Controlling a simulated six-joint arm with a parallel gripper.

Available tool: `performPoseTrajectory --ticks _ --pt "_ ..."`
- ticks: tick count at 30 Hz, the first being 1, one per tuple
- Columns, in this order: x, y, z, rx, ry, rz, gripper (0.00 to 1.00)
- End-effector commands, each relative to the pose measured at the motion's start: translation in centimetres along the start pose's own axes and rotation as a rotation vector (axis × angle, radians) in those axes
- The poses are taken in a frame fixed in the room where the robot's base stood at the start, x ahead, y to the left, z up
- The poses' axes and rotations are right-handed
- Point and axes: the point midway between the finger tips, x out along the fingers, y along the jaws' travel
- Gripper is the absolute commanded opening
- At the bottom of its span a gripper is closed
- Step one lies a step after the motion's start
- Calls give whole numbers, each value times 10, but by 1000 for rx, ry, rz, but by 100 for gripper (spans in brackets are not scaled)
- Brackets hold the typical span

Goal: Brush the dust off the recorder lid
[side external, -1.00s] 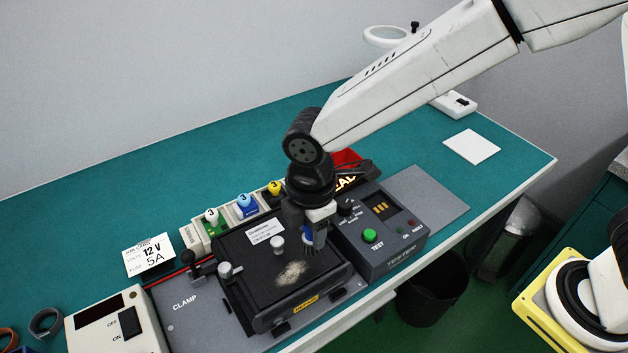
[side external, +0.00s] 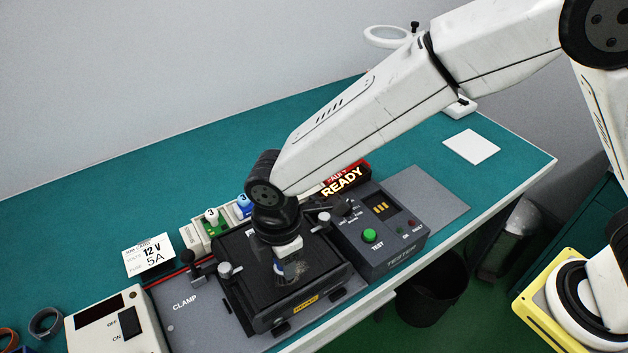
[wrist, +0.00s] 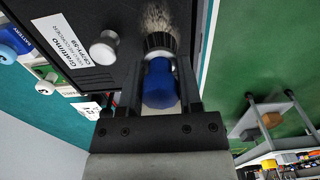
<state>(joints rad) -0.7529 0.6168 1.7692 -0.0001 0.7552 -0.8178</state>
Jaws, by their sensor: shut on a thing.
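The recorder (side external: 240,262) is a black box with a flat dark lid, sitting on the grey clamp plate. My gripper (side external: 282,252) is over the lid, shut on a brush (side external: 279,267) with a blue handle. In the wrist view, my gripper (wrist: 162,78) has a finger on each side of the blue brush (wrist: 160,88), its pale bristles pointing at the lid (wrist: 103,78). The bristle tips appear to be at the lid. A pale dust patch (side external: 297,269) shows beside the brush; part of it may be hidden behind it. A round knob (wrist: 103,48) stands on the lid.
A tester (side external: 385,232) with a green button stands close at the recorder's right. A lit READY sign (side external: 342,183) and numbered knobs (side external: 211,216) are behind. A job card (side external: 149,256) and a power box (side external: 115,322) lie to the left. The far right bench is mostly clear.

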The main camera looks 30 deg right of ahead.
Motion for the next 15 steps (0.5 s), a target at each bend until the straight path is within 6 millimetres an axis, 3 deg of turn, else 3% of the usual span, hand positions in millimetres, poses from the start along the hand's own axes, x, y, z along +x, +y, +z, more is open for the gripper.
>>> performPoseTrajectory --ticks 7,15 --pt "0 0 -23 -1 0 0 0" --pt "0 0 2 2 -1 -1 0"
